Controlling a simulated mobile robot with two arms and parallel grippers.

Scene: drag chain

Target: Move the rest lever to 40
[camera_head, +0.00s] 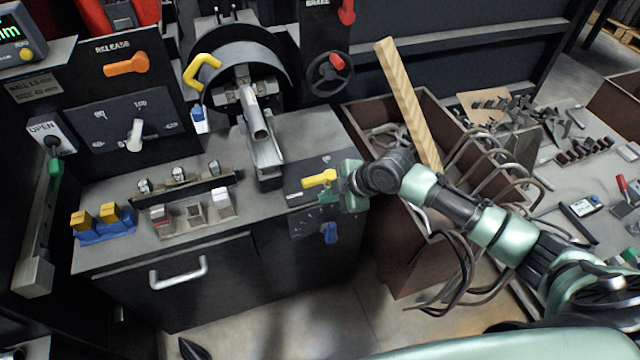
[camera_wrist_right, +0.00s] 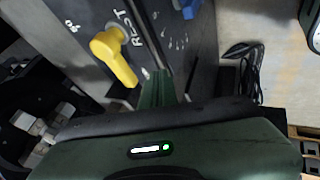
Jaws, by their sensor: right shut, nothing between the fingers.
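The rest lever is a yellow lever (camera_head: 319,179) on the dark panel at the right end of the bench. In the head view its handle points left. In the right wrist view the yellow lever (camera_wrist_right: 115,58) sits beside the printed word REST, its handle slanting down and right. I cannot read a 40 mark by it. My right gripper (camera_head: 338,186) is just to the right of the lever in the head view. Its fingers (camera_wrist_right: 158,90) are shut and empty beside the lever; I cannot tell whether they touch it. My left gripper is not in view.
A blue knob (camera_head: 329,232) with dial marks is on the front face below the lever. A brown bin (camera_head: 402,225) with a wooden bar (camera_head: 408,103) and bent rods stands close to my right arm. A metal trough (camera_head: 265,155) lies left of the lever.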

